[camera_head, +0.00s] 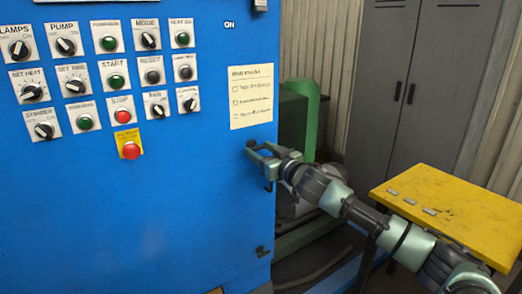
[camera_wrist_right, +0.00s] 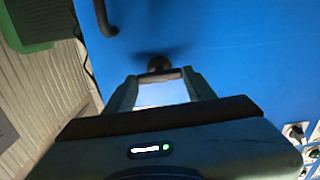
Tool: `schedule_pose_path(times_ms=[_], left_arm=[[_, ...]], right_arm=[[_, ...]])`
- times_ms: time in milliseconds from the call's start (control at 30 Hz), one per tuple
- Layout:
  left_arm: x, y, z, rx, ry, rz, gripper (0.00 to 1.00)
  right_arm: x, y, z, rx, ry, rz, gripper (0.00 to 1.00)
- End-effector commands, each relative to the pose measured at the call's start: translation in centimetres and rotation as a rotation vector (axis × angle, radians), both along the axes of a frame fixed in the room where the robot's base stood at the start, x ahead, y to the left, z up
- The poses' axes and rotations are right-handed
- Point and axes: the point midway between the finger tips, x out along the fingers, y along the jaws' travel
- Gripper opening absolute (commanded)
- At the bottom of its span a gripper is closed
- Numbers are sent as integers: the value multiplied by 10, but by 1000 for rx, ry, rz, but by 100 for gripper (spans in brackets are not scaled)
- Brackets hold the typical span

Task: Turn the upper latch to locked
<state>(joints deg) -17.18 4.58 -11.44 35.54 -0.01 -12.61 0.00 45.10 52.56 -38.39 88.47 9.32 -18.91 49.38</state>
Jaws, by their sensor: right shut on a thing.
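My right gripper (camera_head: 258,155) reaches in from the right to the right edge of the blue cabinet door. It is shut on the upper latch, which is mostly hidden by the fingers in the head view. In the right wrist view, the latch shows as a small dark knob (camera_wrist_right: 158,65) with a blurred shadow, against the blue panel between the tips of the right gripper (camera_wrist_right: 159,76). The latch's exact angle cannot be read. A lower latch (camera_head: 262,251), small and black, sits near the door's lower right edge. My left gripper is not in view.
The blue cabinet (camera_head: 150,210) carries rows of knobs and buttons, including a red button (camera_head: 131,150), and a paper checklist (camera_head: 251,96). A green machine (camera_head: 307,105) stands beside it. A yellow table (camera_head: 450,205) and grey lockers (camera_head: 410,80) are at right.

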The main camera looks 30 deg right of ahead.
Motion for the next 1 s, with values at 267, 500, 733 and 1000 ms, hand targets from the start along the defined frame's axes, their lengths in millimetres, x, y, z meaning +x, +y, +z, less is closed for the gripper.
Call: schedule_pose_path(times_ms=[267,500,733,1000], left_arm=[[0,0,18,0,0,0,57],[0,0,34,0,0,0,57],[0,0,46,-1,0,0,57],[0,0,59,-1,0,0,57]], right_arm=[[0,1,3,-190,-19,0,14],[0,1,2,-416,-42,-1,14],[0,2,2,-634,-67,1,14],[0,3,0,-890,-93,0,14]])
